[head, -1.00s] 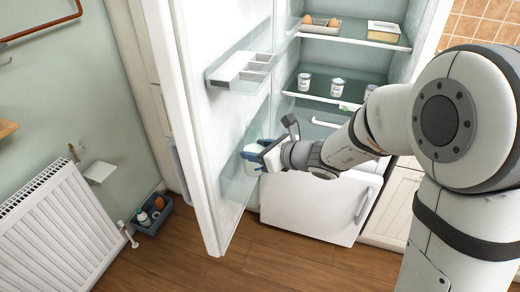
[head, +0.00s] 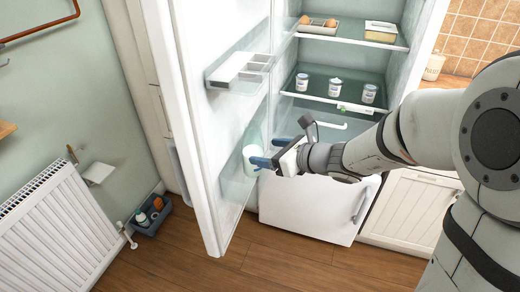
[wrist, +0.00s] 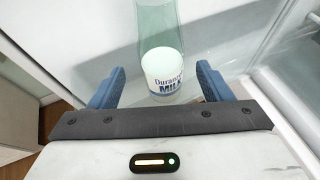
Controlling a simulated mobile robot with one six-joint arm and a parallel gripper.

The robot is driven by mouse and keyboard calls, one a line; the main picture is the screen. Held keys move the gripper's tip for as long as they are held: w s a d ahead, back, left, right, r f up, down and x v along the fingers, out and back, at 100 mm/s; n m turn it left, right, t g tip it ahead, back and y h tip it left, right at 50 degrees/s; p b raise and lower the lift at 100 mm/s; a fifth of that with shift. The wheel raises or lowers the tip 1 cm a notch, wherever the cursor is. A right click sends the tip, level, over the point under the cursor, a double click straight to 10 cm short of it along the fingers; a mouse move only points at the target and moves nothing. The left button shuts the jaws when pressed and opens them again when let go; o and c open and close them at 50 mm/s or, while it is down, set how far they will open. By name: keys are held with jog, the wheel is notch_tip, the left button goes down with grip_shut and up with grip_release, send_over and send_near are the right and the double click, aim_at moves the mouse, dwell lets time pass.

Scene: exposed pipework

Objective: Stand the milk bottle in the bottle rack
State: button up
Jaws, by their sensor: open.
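The milk bottle (head: 249,155) is pale green glass with a white lower part, standing upright at the clear lower rack (head: 234,188) on the inside of the open fridge door. In the wrist view the bottle (wrist: 163,84) shows its blue "MILK" label, and its top is cut off by the frame. My gripper (head: 270,153) is open, with its blue fingers just right of the bottle in the head view. In the wrist view my gripper (wrist: 161,72) has one finger on each side of the bottle, with gaps between. The bottle's base is partly hidden.
The fridge door (head: 195,120) stands open, with an upper door shelf (head: 240,72) above the bottle. Fridge shelves hold several jars (head: 335,87), an egg tray (head: 318,27) and a butter box (head: 382,32). A white drawer front (head: 310,210) is below my gripper.

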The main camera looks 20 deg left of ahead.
jog(key=v, duration=0.7)
jog(key=s+d+f+n+g+h, duration=0.1)
jog(key=s+d+n+h, duration=0.5)
jog(key=d+n, duration=0.4)
jog(key=s+d+f+n+g+h, duration=0.1)
jog(key=s+d+n+g+h, duration=0.1)
jog(key=s+d+n+h, duration=0.4)
jog(key=s+d+n, duration=0.2)
jog(key=d+n, duration=0.3)
jog(key=n, duration=0.2)
jog(key=shift+f, duration=0.2)
